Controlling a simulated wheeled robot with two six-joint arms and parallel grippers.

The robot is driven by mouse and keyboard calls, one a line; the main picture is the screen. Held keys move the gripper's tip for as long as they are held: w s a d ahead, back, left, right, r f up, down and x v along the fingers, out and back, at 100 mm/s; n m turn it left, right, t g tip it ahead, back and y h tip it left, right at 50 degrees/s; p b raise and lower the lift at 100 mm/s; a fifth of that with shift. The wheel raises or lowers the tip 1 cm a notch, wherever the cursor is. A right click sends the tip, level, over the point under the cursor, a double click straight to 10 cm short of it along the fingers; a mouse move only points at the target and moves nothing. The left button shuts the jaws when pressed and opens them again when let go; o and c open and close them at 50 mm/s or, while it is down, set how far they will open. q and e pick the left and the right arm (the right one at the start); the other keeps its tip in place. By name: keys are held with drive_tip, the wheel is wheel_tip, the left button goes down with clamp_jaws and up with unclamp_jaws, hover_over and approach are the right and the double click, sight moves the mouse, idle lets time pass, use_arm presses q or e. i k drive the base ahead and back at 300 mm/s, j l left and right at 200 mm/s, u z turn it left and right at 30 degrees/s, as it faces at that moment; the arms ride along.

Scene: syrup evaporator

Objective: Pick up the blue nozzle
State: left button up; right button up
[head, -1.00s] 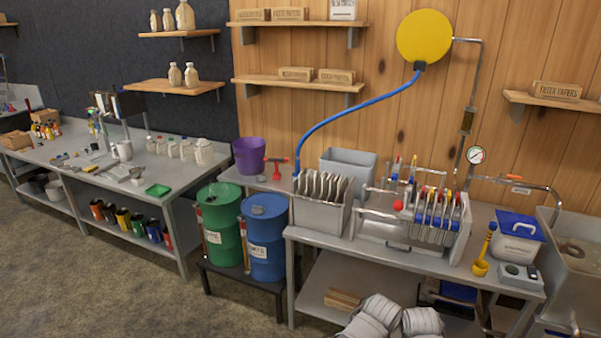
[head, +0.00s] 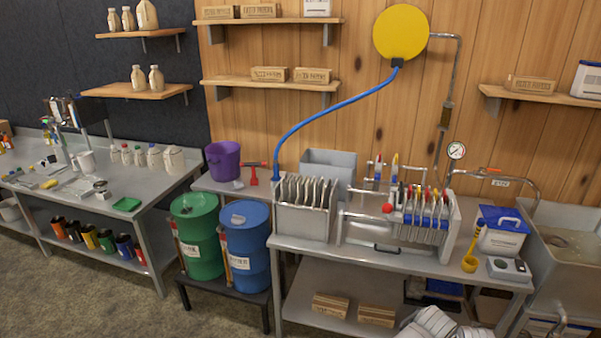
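A blue hose (head: 333,101) runs from the yellow disc (head: 401,32) on the wall down to the left. Its lower end is a blue tip (head: 276,172) at the back left corner of the metal bin of plates. This tip may be the blue nozzle; it is too small to tell its shape. Blue parts (head: 424,222) also show low on the plate press at the right. Neither of my grippers is in view.
The bin of upright plates (head: 303,224) and the press (head: 450,245) stand on the metal table. A green drum (head: 198,240) and a blue drum (head: 246,265) stand left of it. A purple bucket (head: 222,160) is behind them. Open floor (head: 70,290) lies at the lower left.

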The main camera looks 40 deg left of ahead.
sight(276, 178)
drive_tip(key=j+z, duration=0.5)
drive_tip(key=j, duration=2.55)
drive_tip(key=k+j+z, duration=0.1)
drive_tip(key=j, duration=1.25)
drive_tip(key=i+j, duration=0.3)
drive_tip(key=i, duration=0.2)
